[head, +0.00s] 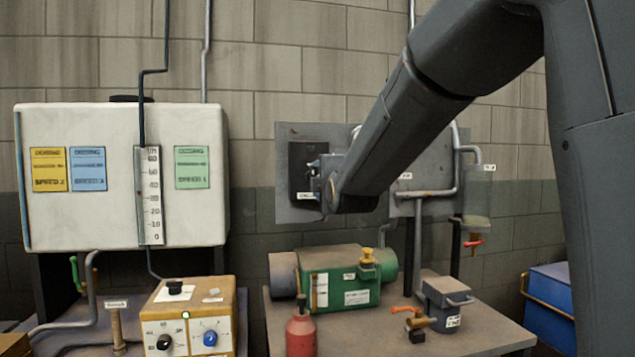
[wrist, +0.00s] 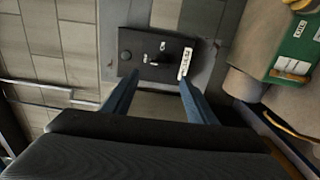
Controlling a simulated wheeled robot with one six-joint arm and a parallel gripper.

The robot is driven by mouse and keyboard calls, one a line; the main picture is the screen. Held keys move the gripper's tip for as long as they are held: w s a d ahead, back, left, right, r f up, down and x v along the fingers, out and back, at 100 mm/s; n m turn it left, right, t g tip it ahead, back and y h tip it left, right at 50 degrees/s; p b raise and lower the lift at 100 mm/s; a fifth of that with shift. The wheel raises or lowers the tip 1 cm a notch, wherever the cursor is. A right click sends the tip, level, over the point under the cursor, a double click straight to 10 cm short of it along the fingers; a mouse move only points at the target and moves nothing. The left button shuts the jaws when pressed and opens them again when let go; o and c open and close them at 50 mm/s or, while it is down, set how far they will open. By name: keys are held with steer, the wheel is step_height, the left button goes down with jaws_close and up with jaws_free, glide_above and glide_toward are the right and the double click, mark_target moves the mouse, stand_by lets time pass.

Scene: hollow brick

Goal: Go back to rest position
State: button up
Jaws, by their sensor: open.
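My gripper (wrist: 158,88) shows in the wrist view as two blue-grey fingers spread apart, with nothing between them. Past the fingertips is a black switch box (wrist: 130,58) with a small lever, a round knob and a white label. The box is on a grey wall panel. In the head view my arm reaches in from the upper right and ends in front of this panel (head: 290,207), beside the black box (head: 300,157). The gripper itself is mostly hidden there by the arm. Whether the fingers touch the box cannot be told.
Below the panel, a table (head: 455,344) holds a green pump (head: 335,285), a red bottle (head: 300,333) and a grey valve block (head: 447,300). A white tank (head: 75,225) and yellow control box (head: 215,300) stand left. Pipes run right of the panel.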

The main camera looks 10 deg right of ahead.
steer(key=s+f+m+g, duration=0.5)
steer(key=s+f, duration=0.2)
steer(key=f, duration=0.6)
steer(key=s+f+m+g, duration=0.4)
steer(key=s+f, duration=0.3)
steer(key=f, duration=0.6)
steer(key=s+f+m+g, duration=0.4)
steer(key=s+f, duration=0.2)
steer(key=s, duration=0.6)
steer(key=s+f+m+g, duration=0.5)
steer(key=s+f, duration=0.2)
steer(key=s, duration=0.6)
steer(key=shift+s, duration=0.2)
steer(key=shift+d+f, duration=0.1)
